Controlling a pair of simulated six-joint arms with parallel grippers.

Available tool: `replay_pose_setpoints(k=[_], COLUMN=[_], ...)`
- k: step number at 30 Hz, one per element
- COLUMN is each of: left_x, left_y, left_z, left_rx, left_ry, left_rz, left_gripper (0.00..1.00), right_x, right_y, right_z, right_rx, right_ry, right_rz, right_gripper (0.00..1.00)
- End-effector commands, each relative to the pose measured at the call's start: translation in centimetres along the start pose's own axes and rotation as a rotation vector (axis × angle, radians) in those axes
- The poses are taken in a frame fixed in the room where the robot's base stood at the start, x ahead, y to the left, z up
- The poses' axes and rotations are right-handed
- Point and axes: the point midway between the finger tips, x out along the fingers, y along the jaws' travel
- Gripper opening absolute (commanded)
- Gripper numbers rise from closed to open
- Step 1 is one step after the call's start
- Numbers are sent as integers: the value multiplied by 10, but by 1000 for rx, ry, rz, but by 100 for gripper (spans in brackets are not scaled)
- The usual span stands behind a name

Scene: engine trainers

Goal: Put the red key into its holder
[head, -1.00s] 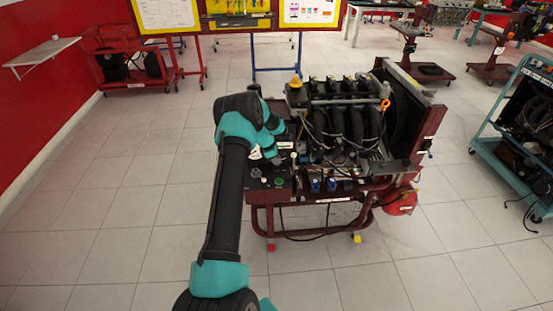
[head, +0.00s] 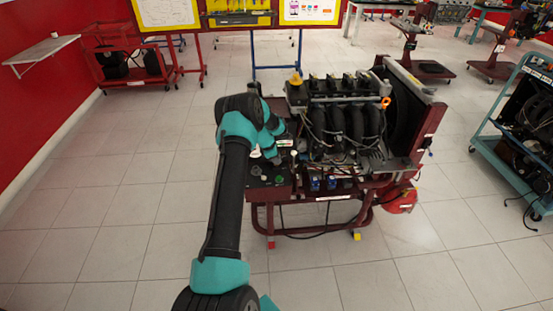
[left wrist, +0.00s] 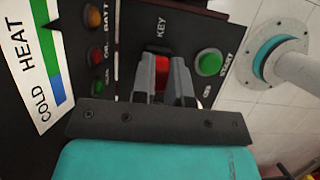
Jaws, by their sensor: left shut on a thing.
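The red key (left wrist: 163,73) shows in the left wrist view between the two grey fingers of my left gripper (left wrist: 162,78), which is shut on it. My right gripper is not in view.
A green start button (left wrist: 209,62) sits close to the right of the fingers. Orange and red lamps (left wrist: 94,18) and a heat gauge (left wrist: 33,60) lie to the left. The engine (head: 345,120) stands right of the panel.

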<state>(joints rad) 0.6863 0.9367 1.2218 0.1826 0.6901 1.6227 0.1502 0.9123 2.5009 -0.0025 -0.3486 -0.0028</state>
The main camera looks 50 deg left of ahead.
Motion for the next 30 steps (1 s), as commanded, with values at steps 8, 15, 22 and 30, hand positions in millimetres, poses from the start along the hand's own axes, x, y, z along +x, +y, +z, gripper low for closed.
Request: replay_pose_setpoints(k=[8,15,22,30], left_x=[4,3,3,3], left_y=[0,0,0,0], left_z=[-2,-1,-1,-1], left_rx=[0,0,0,0], left_ry=[0,0,0,0], left_rz=[0,0,0,0], left_gripper=[0,21,43,53], right_x=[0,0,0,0], right_y=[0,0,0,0], right_z=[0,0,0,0], right_rx=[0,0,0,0], right_ry=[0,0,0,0], right_rz=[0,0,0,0], right_gripper=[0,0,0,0])
